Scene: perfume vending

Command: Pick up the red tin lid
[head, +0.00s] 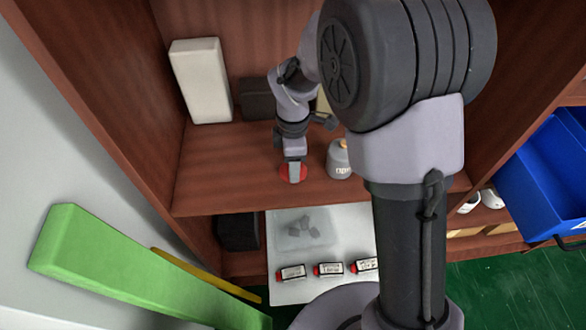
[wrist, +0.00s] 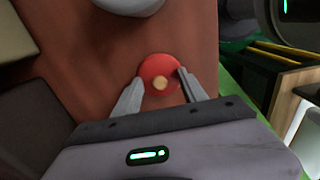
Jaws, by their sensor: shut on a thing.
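The red tin lid (head: 283,172) is a round red disc at the front of the brown shelf board, partly hidden by my gripper (head: 295,178) in the head view. In the wrist view the red lid (wrist: 152,66) shows a small gold knob on its upper face. The two fingers of my gripper (wrist: 160,76) stand on either side of the lid, shut on it. I cannot tell whether the lid rests on the board or is slightly raised.
A grey tin (head: 341,160) stands right of the lid. A cream box (head: 200,80) and a dark box (head: 257,99) stand behind. Below, a white tray (head: 350,225) holds grey pieces and several red-capped bottles (head: 328,269). A blue bin (head: 545,180) is at the right, a green beam (head: 140,265) at the left.

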